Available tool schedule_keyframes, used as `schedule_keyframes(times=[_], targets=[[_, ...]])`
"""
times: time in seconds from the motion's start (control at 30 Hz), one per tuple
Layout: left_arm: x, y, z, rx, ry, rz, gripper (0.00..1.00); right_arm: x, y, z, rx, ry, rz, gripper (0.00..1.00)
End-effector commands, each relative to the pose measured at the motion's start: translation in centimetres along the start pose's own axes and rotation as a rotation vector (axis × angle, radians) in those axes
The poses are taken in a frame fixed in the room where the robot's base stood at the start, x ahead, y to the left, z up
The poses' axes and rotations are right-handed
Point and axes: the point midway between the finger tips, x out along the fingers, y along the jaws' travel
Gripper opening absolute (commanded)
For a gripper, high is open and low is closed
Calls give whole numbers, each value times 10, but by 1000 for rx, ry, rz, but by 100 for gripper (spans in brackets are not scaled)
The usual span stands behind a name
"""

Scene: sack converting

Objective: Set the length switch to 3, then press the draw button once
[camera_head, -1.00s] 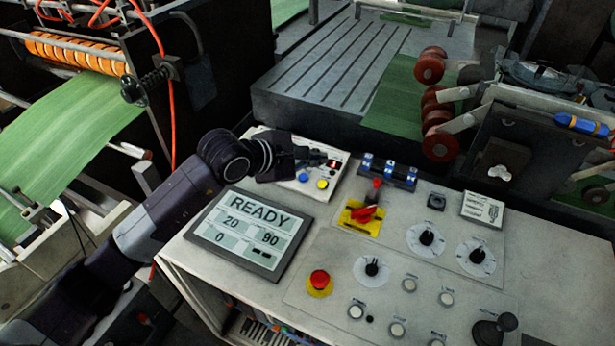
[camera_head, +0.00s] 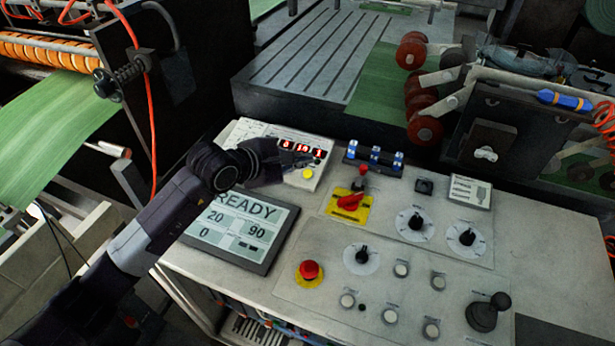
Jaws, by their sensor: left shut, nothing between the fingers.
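My left gripper (camera_head: 288,168) is shut and empty. It is at the small white box with red digits (camera_head: 302,149), over its front-left part, close to the yellow button (camera_head: 307,174). I cannot tell whether it touches the box. Three black knobs on round white dials are on the console: one (camera_head: 416,222), a second (camera_head: 467,238) and a third (camera_head: 362,255). Several pale push buttons (camera_head: 401,269) sit in front of them. The labels are too small to read, so I cannot tell which are the length switch and draw button. My right gripper is out of view.
A screen (camera_head: 243,230) reads READY, partly covered by my left arm. A red switch on a yellow plate (camera_head: 349,204), a red mushroom button (camera_head: 309,271), blue switches (camera_head: 375,155) and a black lever (camera_head: 488,311) stand up from the console (camera_head: 285,322).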

Motion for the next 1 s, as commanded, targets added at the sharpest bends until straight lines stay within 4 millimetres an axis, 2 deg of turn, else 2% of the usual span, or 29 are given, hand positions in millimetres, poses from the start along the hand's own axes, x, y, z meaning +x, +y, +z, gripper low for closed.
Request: schedule_keyframes(times=[0.1, 0.3, 1.0], targets=[[13, -11, -10, 2, 0, 1, 0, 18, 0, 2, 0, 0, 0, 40], [21, -15, -16, 1, 1, 1, 0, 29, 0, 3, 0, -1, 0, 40], [22, -16, -16, 1, 0, 0, 0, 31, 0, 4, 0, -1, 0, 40]])
